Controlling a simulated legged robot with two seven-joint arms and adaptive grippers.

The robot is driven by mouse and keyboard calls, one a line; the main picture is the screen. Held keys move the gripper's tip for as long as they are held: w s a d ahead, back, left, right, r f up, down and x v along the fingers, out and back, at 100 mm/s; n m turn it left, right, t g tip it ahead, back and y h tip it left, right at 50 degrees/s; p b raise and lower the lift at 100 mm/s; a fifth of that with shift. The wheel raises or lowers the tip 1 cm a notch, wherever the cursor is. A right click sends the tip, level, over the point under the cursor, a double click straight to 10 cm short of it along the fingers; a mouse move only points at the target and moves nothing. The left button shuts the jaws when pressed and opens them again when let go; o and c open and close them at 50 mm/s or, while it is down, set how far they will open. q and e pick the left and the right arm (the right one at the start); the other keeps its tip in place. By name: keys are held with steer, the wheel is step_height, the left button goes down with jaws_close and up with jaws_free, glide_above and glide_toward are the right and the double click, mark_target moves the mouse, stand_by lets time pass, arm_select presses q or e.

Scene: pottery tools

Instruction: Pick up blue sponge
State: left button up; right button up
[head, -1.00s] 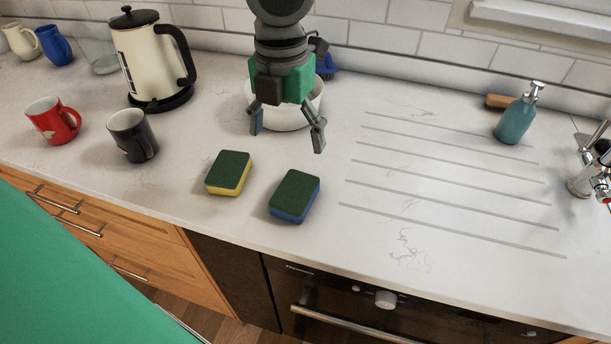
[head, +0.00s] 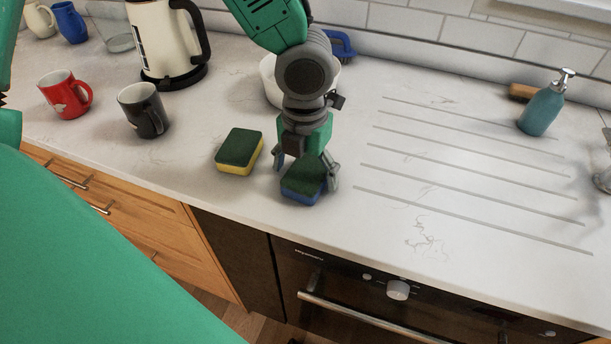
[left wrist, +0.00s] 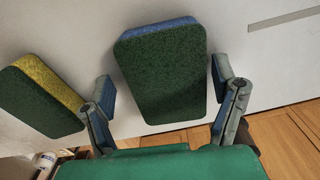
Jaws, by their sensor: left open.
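The blue sponge (head: 302,184) has a dark green top and a blue lower layer. It lies flat on the counter near the front edge. My left gripper (head: 306,172) is open, low over this sponge, with one finger at each side of it. In the left wrist view the blue sponge (left wrist: 163,72) shows between the two open fingers of the left gripper (left wrist: 165,98). Whether the fingers touch it I cannot tell. My right gripper is not in view.
A yellow sponge (head: 239,150) with a green top lies just left, close to one finger. A black mug (head: 143,111), a red mug (head: 64,95) and a kettle (head: 165,45) stand further left. A white bowl (head: 272,82) is behind the arm. The grooved drainer area at right is clear.

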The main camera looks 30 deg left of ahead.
mark_target(308, 170)
arm_select(q)
steer(key=shift+d, duration=0.6)
steer(key=c, duration=0.8)
steer(key=shift+s+a, duration=0.1)
steer(key=shift+a, duration=0.3)
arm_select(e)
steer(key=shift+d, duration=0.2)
arm_select(q)
step_height(308, 170, up, 9)
steer(key=shift+d+f+p, duration=0.15)
steer(key=shift+f+p, duration=0.05)
steer(key=shift+p, duration=1)
steer(key=shift+r, duration=0.7)
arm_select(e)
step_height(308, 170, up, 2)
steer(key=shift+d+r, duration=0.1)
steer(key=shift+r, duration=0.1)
arm_select(q)
steer(key=shift+f, duration=0.15)
steer(key=shift+f+b, duration=1.9)
steer(key=shift+f, duration=2.85)
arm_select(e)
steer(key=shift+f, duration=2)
